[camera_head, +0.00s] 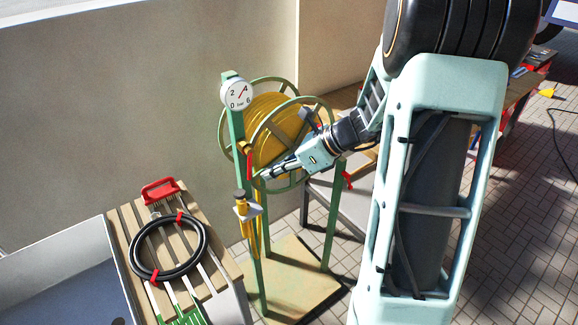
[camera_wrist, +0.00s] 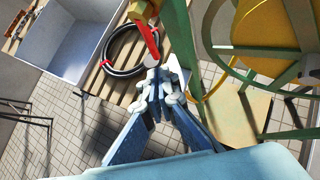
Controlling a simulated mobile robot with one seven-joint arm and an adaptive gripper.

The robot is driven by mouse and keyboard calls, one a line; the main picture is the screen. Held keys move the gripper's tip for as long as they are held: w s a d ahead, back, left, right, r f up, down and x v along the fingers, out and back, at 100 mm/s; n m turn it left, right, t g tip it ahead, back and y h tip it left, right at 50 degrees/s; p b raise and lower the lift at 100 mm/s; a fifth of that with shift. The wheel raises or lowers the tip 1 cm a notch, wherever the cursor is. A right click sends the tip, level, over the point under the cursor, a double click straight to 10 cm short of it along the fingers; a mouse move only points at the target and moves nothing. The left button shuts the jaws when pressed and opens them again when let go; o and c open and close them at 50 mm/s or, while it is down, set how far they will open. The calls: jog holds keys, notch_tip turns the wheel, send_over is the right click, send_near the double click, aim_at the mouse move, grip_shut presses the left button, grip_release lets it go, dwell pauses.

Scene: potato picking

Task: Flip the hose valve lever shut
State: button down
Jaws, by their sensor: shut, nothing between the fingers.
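The hose valve is a brass body (camera_head: 245,148) on the green post of the hose reel, with a red lever (camera_head: 249,166) hanging down along the post. In the wrist view the brass valve (camera_wrist: 143,11) is at the top, and its red lever (camera_wrist: 146,38) points from it toward my fingertips. My gripper (camera_head: 266,176) is shut and empty, just right of the lever's lower end in the head view. In the wrist view its fingertips (camera_wrist: 156,82) are just below the lever's pale end; I cannot tell whether they touch.
The reel (camera_head: 310,115) with yellow hose stands right behind my gripper. A pressure gauge (camera_head: 237,94) tops the post. A brass nozzle (camera_head: 243,208) hangs lower on it. A black hose coil (camera_head: 137,246) lies on a slatted bench beside a grey basin (camera_head: 92,235).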

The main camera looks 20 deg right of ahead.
aim_at(249, 165)
jog(key=shift+w+a+r, duration=0.15)
jog(key=shift+w+a, duration=0.55)
jog(key=shift+a, duration=0.25)
